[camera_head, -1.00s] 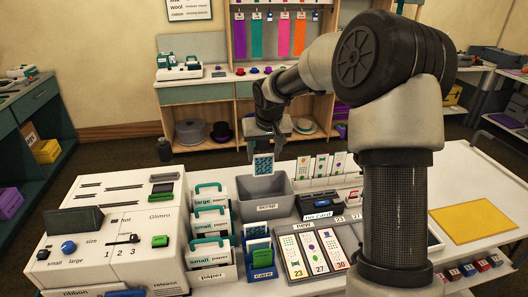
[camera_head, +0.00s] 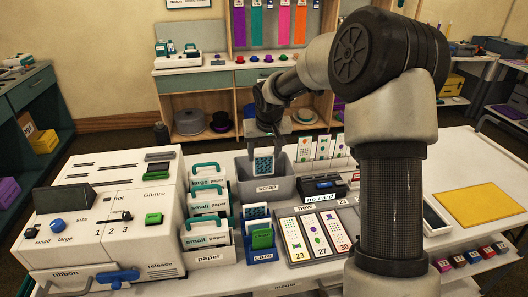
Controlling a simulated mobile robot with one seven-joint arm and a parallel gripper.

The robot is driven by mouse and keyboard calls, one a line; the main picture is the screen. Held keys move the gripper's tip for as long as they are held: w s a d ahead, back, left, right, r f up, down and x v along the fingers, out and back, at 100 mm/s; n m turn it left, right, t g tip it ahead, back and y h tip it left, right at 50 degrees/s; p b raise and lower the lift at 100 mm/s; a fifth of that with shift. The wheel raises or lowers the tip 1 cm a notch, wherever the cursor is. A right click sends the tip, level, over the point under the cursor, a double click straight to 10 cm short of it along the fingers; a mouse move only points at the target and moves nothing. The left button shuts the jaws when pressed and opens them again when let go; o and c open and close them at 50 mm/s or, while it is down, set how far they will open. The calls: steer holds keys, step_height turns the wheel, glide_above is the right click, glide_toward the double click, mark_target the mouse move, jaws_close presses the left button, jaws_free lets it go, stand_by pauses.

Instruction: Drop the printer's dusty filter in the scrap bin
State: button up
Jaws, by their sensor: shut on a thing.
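My gripper (camera_head: 268,132) is shut on the dusty filter (camera_head: 263,164), a small dark teal speckled square with a pale edge. The filter hangs upright below the fingers, over the opening of the grey scrap bin (camera_head: 268,188). Its lower part appears to be at or inside the bin's opening; the exact depth is hard to tell. The bin has a "scrap" label on its front. The white printer (camera_head: 130,232) stands at the left, with a blue knob, green buttons and a blue lever at its front.
Paper packs with teal handles (camera_head: 207,205) stand left of the bin. A blue care holder (camera_head: 262,255) and a grey tray of cards (camera_head: 340,212) are in front of it. Upright cards (camera_head: 322,147) stand to its right. A yellow sheet (camera_head: 478,204) lies at far right.

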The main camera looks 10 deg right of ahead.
steer(key=o, duration=0.8)
steer(key=shift+c, duration=0.2)
steer(key=p+v, duration=0.1)
steer(key=v, duration=1.6)
steer(key=shift+r, duration=0.3)
